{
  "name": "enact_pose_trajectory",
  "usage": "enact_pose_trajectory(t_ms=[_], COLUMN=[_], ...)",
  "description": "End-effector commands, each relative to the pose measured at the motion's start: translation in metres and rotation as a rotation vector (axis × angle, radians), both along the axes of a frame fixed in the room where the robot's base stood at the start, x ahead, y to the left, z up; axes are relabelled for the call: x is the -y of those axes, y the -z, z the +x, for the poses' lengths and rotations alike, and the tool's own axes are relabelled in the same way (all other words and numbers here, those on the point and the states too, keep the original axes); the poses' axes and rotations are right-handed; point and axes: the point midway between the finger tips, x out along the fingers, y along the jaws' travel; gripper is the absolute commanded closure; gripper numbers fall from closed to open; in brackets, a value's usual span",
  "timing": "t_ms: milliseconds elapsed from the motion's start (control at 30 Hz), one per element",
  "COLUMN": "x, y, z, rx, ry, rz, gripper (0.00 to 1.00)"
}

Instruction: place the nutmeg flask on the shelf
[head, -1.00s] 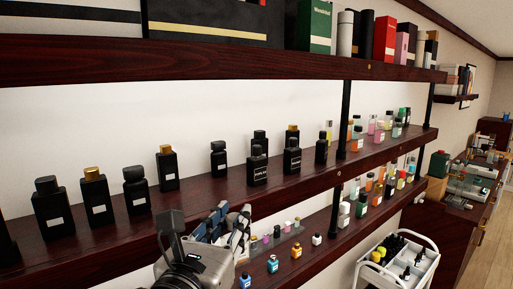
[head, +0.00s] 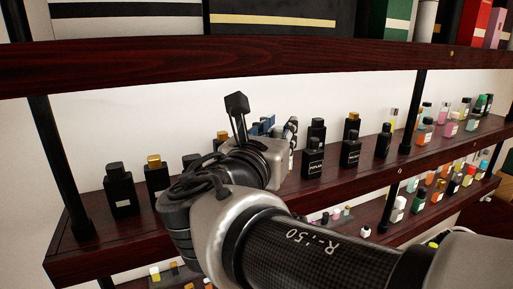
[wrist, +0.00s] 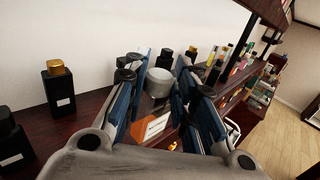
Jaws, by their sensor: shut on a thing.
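My gripper (wrist: 163,85) is shut on a flask with a pale grey cap (wrist: 159,82) and an orange body with a white label (wrist: 153,128), taken to be the nutmeg flask. The fingers cover its sides, and I cannot read the label. In the head view my gripper (head: 280,127) is at the middle shelf (head: 335,188), in front of the wall, among the black bottles. My own arm hides the held flask there. I cannot tell whether its base touches the shelf.
Black bottles stand left (head: 121,190) and right (head: 313,158) of my gripper. A gold-capped black bottle (wrist: 59,88) is at left in the wrist view. Small coloured bottles (head: 449,123) crowd the right end. A black post (head: 62,165) stands at left, and an upper shelf (head: 300,62) runs overhead.

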Motion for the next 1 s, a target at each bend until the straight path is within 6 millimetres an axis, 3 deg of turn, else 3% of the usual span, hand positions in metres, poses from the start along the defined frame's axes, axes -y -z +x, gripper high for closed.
enact_pose_trajectory(t_ms=[100,300,400,633,800,1000], x=[-0.011,-0.027,-0.026,-0.026,-0.026,-0.028], y=[-0.002,-0.002,0.017,0.036,0.062,0.069], z=[0.028,0.065,0.064,0.063,0.063,0.066], rx=[0.000,0.001,-0.002,0.001,-0.002,0.003], ry=[0.002,0.002,0.001,0.001,0.000,0.001], rz=[-0.002,-0.002,-0.003,-0.001,-0.004,0.000], gripper=[1.00,1.00,1.00,1.00,1.00,1.00])
